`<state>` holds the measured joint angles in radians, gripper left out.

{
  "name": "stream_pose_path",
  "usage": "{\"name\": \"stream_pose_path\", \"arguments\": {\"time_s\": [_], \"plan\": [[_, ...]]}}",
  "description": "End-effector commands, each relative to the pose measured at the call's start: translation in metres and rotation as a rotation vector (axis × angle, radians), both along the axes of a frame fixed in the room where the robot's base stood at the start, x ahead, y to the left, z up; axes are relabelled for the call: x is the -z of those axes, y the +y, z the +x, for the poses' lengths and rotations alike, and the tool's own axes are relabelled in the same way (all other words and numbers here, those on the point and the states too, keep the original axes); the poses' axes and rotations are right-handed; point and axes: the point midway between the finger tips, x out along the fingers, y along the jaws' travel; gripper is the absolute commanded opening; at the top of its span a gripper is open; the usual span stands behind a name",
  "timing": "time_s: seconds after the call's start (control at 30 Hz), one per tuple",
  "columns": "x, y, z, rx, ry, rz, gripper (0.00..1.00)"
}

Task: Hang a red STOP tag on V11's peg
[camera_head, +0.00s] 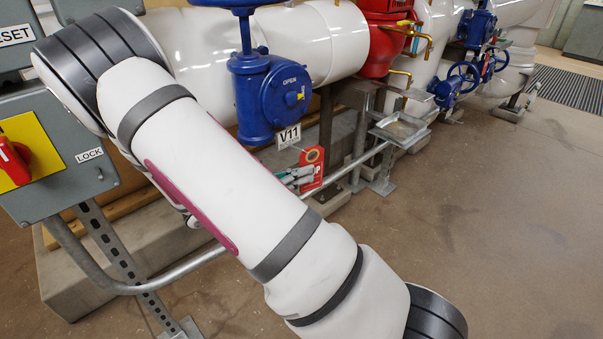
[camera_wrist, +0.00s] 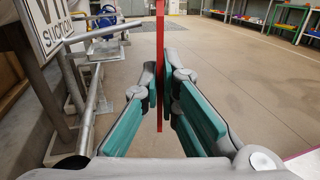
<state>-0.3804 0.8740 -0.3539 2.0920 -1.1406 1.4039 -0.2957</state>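A red STOP tag (camera_head: 313,162) with a brass-coloured ring at its top shows just right of and below the V11 plate (camera_head: 289,136) in the head view. My gripper (camera_head: 303,176) is at the tag, its teal fingers in front of the tag's lower part. In the wrist view the tag (camera_wrist: 160,60) is an upright red strip, edge-on, between the fingertips of my gripper (camera_wrist: 162,85). The fingers appear shut on it. The tag's top runs out of the wrist view. I cannot make out V11's peg in either view.
The blue V11 valve body (camera_head: 270,95) stands above the plate. A grey rail (camera_head: 345,168) runs below, with a metal tray (camera_head: 398,127) to the right. A sign plate (camera_wrist: 62,25) is close at the wrist view's left. Open floor (camera_head: 500,220) lies right.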

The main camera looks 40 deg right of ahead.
Motion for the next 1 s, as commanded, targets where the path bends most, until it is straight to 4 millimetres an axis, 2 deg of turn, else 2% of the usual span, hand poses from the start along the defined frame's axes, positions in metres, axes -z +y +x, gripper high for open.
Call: {"name": "stream_pose_path", "arguments": {"time_s": [0.7,1.0], "plan": [[0.000,0.000,0.015,0.000,0.000,0.000,0.00],[0.000,0.000,0.016,0.000,0.000,0.000,0.00]]}}
